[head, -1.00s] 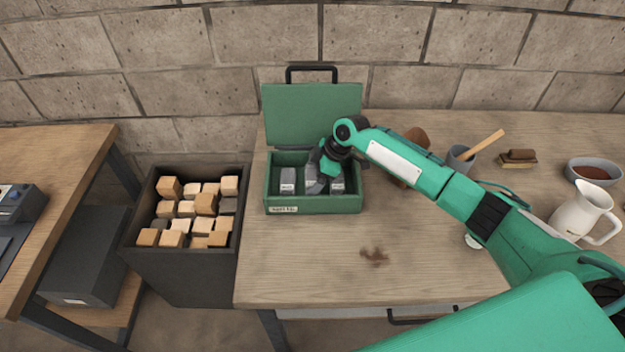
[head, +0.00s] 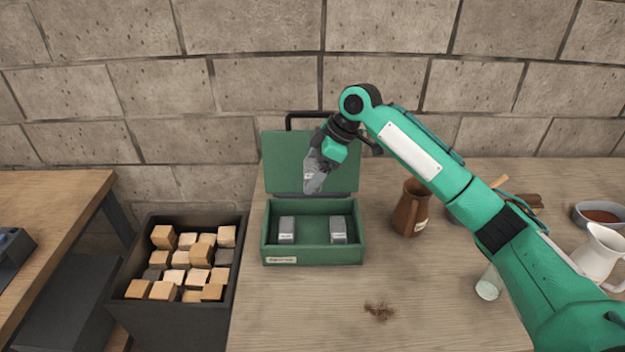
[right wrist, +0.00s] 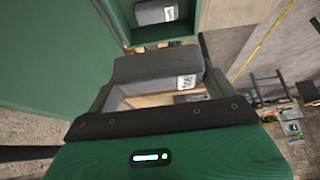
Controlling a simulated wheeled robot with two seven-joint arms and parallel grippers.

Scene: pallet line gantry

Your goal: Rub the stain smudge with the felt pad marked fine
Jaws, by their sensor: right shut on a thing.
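My right gripper (head: 315,170) is shut on a grey felt pad (right wrist: 152,68) and holds it in the air above the green box (head: 313,254). The held pad has a white label in the right wrist view, too small and tilted to read. Two other grey pads, a left one (head: 287,230) and a right one (head: 338,230), stand in the open box, with a gap between them. Their labels cannot be read. The stain smudge (head: 379,310) is a brown patch on the wooden table, to the right of and nearer than the box. My left gripper is not in view.
A brown jug (head: 409,210) stands right of the box. A glass (head: 489,285), a white pitcher (head: 598,252) and a bowl (head: 598,214) are farther right. A dark bin of wooden blocks (head: 178,265) stands left of the table (head: 300,310). The tabletop around the smudge is clear.

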